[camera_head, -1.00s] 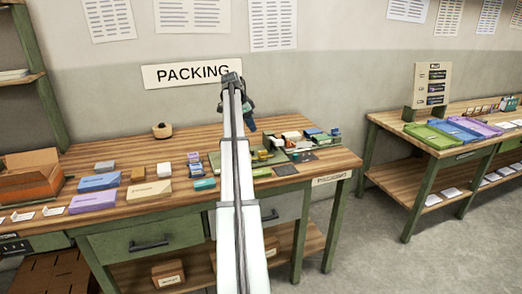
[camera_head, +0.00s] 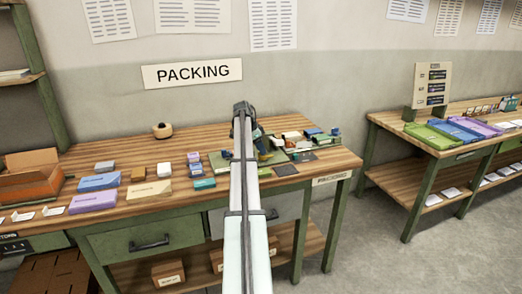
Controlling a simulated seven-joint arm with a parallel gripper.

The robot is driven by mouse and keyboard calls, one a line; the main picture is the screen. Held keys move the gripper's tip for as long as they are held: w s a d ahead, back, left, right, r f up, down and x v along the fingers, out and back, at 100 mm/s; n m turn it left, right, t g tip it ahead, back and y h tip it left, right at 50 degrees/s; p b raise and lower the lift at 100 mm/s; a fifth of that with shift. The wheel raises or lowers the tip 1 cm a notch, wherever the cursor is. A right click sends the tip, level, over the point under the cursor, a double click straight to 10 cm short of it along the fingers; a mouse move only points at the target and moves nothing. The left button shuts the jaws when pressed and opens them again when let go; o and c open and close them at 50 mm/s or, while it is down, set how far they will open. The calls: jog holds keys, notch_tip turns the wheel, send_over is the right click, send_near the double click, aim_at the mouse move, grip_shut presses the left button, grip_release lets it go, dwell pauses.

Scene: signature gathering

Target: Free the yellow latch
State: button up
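My arm reaches across the packing table, and its end (camera_head: 262,152) is low over a green board (camera_head: 218,161) of small fittings right of the table's middle. My gripper's fingers are small and mostly hidden behind the arm, so I cannot tell whether they are open or shut. I cannot make out a yellow latch for certain; the area just left of the gripper is covered by the arm. Several small fittings in white, brown and blue (camera_head: 312,133) stand right of the gripper.
Boxes in purple (camera_head: 93,202), blue (camera_head: 100,182) and cream (camera_head: 149,192) lie on the left of the table. An open orange carton (camera_head: 30,183) is at the far left. A round wooden item (camera_head: 162,130) stands at the back. A second table (camera_head: 385,124) is at the right.

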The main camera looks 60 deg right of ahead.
jog(key=shift+s+d+f, duration=0.15)
jog(key=shift+f, duration=0.35)
jog(key=shift+c, duration=0.3)
grip_shut()
